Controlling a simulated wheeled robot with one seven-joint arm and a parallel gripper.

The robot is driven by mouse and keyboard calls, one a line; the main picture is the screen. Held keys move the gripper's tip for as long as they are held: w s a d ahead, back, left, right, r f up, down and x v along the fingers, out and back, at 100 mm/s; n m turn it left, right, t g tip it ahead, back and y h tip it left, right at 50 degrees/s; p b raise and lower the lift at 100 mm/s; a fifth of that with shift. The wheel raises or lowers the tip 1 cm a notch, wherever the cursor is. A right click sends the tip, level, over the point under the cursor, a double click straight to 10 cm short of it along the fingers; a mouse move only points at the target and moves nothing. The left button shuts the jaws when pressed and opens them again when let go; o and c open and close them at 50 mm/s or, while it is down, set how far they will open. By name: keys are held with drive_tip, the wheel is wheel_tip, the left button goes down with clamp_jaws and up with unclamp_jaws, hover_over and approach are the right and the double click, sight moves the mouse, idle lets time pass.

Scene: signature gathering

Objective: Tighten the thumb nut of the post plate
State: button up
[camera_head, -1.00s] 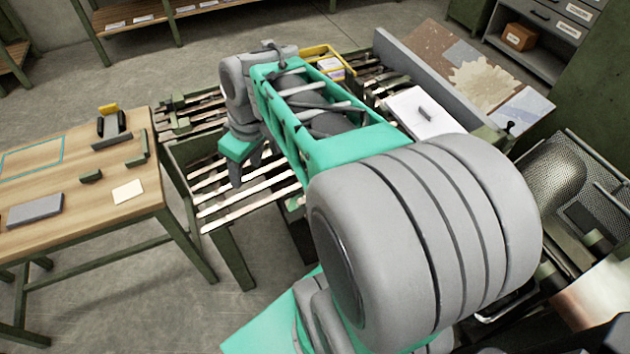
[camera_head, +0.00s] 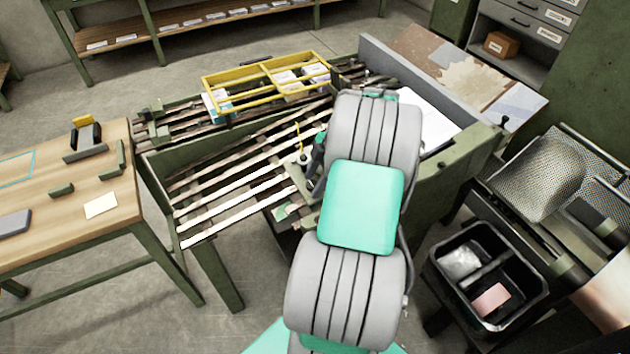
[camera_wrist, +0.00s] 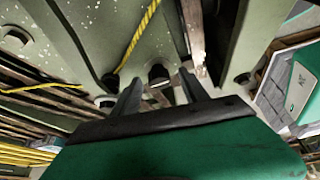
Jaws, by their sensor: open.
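My gripper (camera_wrist: 160,82) is open in the wrist view, its two grey fingers pointing away from the green palm. A dark round knob with a pale end (camera_wrist: 158,72), possibly the thumb nut, shows just beyond and between the fingertips. I see no contact. It stands near the lower edge of a grey-green metal plate (camera_wrist: 95,30), perhaps the post plate. In the head view my arm hides most of the gripper. A small pale knob with a yellow cord (camera_head: 302,157) shows left of my arm; I cannot tell whether it is the same part.
A yellow cord (camera_wrist: 138,38) hangs close to the knob. A wooden table (camera_head: 95,235) stands left, a black bin (camera_head: 440,275) right. Floor is clear between table and bench.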

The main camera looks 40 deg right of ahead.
drive_tip(key=shift+c, duration=0.3)
clamp_jaws()
drive_tip(key=shift+d, duration=0.15)
idle(0.3)
